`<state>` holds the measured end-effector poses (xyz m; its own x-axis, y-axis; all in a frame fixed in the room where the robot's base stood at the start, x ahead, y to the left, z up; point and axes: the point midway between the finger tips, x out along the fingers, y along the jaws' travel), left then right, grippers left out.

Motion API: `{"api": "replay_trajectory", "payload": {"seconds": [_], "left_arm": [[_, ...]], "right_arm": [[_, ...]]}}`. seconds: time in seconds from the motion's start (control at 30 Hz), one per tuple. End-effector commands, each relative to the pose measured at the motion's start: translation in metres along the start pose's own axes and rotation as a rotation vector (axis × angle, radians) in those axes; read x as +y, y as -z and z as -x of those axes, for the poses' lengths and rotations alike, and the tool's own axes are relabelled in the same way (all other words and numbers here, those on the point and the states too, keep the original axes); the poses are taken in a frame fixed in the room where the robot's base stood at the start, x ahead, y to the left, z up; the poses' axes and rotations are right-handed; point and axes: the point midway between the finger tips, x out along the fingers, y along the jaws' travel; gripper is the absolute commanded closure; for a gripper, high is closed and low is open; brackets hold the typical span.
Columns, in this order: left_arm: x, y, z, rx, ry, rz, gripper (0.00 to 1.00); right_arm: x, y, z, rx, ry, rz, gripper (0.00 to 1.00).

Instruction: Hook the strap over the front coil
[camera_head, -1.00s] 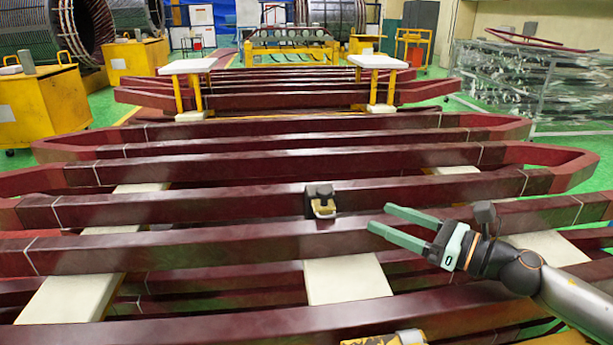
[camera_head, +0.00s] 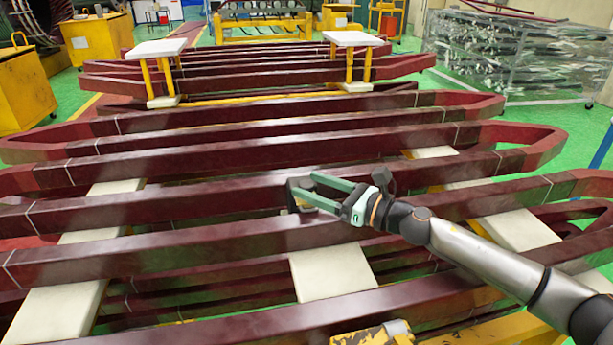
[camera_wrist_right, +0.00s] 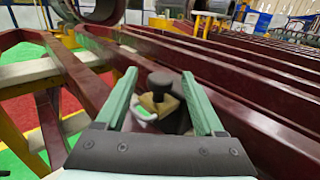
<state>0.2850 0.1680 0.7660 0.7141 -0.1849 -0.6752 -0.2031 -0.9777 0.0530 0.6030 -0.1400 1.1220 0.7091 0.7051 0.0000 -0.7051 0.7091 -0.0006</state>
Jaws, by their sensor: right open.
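Long dark red coil bars (camera_head: 180,206) lie in rows across the head view; I cannot tell which one is the front coil. A small dark block (camera_head: 297,184) with a tan piece is at the middle bars, partly hidden by my gripper. In the right wrist view it shows as a black knob on a brass-coloured block (camera_wrist_right: 158,103), with a pale loop beside it. I cannot make out a strap for certain. My right gripper (camera_head: 303,184) is open, its green fingers on either side of the block, with gaps showing. My left gripper is out of view.
Pale support boards (camera_head: 332,272) lie across and under the bars. White-topped yellow stands (camera_head: 353,40) rise at the back. A yellow part (camera_head: 372,333) shows at the bottom edge. Gaps between the bars are narrow; green floor is open at the right.

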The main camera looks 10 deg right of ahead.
Motion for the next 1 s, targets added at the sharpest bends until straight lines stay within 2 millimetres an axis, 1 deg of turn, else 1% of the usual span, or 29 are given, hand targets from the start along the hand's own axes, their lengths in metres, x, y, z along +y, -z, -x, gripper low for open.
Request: {"api": "replay_trajectory", "payload": {"seconds": [0.03, 0.1, 0.2, 0.5, 0.53, 1.0], "left_arm": [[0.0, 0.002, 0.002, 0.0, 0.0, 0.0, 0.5], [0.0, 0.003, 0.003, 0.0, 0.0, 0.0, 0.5], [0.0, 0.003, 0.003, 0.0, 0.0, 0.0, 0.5], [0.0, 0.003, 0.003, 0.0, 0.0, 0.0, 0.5], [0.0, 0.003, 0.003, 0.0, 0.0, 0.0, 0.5], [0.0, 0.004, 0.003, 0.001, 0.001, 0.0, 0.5]], "right_arm": [[0.0, -0.001, -0.006, -0.001, 0.0, -0.002, 0.3], [-0.001, -0.001, -0.013, -0.001, 0.001, -0.001, 0.3], [0.0, 0.0, -0.018, 0.0, 0.001, 0.0, 0.3], [0.0, 0.001, -0.02, 0.0, 0.001, 0.0, 0.3], [0.0, 0.001, -0.02, 0.0, 0.001, 0.0, 0.31], [0.0, 0.001, -0.019, 0.0, 0.001, -0.001, 0.84]]}}
